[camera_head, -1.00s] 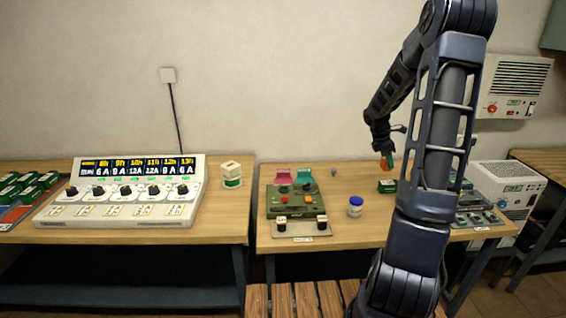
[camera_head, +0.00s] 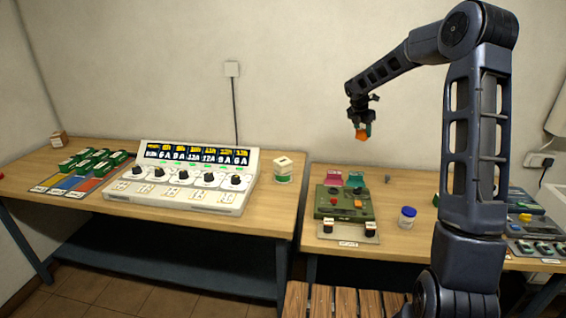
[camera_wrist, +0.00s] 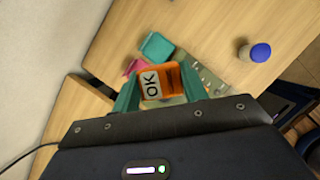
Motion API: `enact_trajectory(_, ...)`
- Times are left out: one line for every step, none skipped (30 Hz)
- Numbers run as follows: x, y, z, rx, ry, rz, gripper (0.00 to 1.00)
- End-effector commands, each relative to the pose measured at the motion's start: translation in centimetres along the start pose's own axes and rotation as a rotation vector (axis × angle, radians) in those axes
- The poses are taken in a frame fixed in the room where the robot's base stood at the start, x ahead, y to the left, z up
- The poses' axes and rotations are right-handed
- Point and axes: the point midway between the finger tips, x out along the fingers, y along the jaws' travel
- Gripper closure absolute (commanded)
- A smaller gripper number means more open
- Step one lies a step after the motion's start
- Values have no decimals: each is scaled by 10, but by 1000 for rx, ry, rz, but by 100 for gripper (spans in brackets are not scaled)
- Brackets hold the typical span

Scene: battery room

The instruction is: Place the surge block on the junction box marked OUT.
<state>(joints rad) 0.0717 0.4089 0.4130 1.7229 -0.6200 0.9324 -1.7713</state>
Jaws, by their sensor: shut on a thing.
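My gripper (camera_head: 360,122) is shut on an orange block and holds it in the air, well above the right-hand table. The orange block (camera_wrist: 160,82) shows in the wrist view with a white "OK" label, between teal fingers. It also shows in the head view (camera_head: 361,134), small and below the fingers. I cannot tell for certain that it is the surge block. No "OUT" marking is legible, so I cannot pick out that junction box.
A green device (camera_head: 344,203) with pink and teal tags behind it and a blue-lidded jar (camera_head: 407,217) stand on the right table. On the left table are a dial console (camera_head: 180,178), a white-green container (camera_head: 283,173) and several green blocks (camera_head: 90,162). A gap separates the tables.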

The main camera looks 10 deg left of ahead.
Motion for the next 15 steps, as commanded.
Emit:
enact_trajectory(-10,21,-11,-44,0,21,81)
enact_trajectory(-16,32,-16,-70,-1,31,81)
enact_trajectory(-23,46,-24,-104,-1,45,81)
enact_trajectory(-29,56,-30,-129,-1,55,81)
enact_trajectory(-35,66,-36,-155,-1,65,81)
enact_trajectory(-42,79,-45,-188,-2,79,81)
enact_trajectory(-48,89,-52,-215,-2,89,81)
enact_trajectory(-54,99,-58,-239,-3,100,81)
enact_trajectory(-63,112,-67,-273,-4,114,81)
enact_trajectory(-69,120,-74,-297,-4,124,81)
enact_trajectory(-76,130,-82,-323,-5,134,81)
enact_trajectory(-84,141,-91,-355,-5,147,81)
enact_trajectory(-90,150,-99,-380,-5,157,81)
enact_trajectory(-96,158,-107,-405,-6,168,81)
enact_trajectory(-105,169,-118,-437,-6,182,81)
